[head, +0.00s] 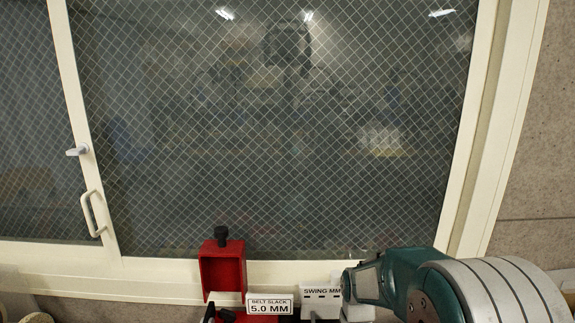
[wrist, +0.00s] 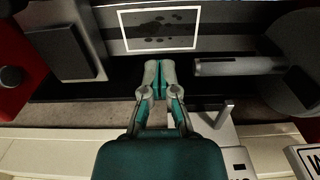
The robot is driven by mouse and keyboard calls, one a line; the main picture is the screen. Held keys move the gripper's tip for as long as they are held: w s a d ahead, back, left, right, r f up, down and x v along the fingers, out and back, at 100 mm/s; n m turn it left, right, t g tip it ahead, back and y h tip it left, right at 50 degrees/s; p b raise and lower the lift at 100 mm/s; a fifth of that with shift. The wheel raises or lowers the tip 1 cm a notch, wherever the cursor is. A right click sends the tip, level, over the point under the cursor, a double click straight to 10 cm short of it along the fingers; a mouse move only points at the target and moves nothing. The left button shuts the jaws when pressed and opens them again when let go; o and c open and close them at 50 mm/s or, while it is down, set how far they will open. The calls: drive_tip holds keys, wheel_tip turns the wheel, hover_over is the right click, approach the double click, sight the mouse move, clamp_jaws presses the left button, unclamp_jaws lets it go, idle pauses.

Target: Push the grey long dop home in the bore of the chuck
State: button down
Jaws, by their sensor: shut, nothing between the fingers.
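In the wrist view a grey rod, which looks like the long dop (wrist: 238,66), lies level across the picture, right of my gripper. Its right end meets a dark rounded body, which looks like the chuck (wrist: 298,62); the bore itself is hidden, so I cannot tell how deep the dop sits. My gripper (wrist: 159,68) is shut and empty, with its fingertips left of the dop's free end and a small gap showing between them.
A white-framed panel (wrist: 160,29) lies beyond the fingertips. A dark block (wrist: 68,42) and a red part (wrist: 18,70) are at left. In the head view a red bracket (head: 222,270) stands by the "BELT SLACK 5.0 MM" label (head: 269,305), before a meshed window (head: 270,130).

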drive_tip(key=shift+a, duration=1.25)
drive_tip(key=shift+d, duration=0.15)
drive_tip(key=shift+d, duration=0.6)
wheel_tip(320, 180, up, 7)
idle(0.4)
drive_tip(key=s+r+t, duration=0.2)
drive_tip(key=s+r, duration=0.2)
drive_tip(key=s, duration=0.3)
drive_tip(key=s+d+r+t, duration=0.1)
drive_tip(key=s+r, duration=0.2)
drive_tip(key=s, duration=0.4)
drive_tip(key=s+d+r+t, duration=0.1)
drive_tip(key=s+r+t, duration=0.1)
drive_tip(key=s+r, duration=0.2)
drive_tip(key=s, duration=0.3)
drive_tip(key=shift+r+t, duration=0.3)
drive_tip(key=shift+r, duration=0.05)
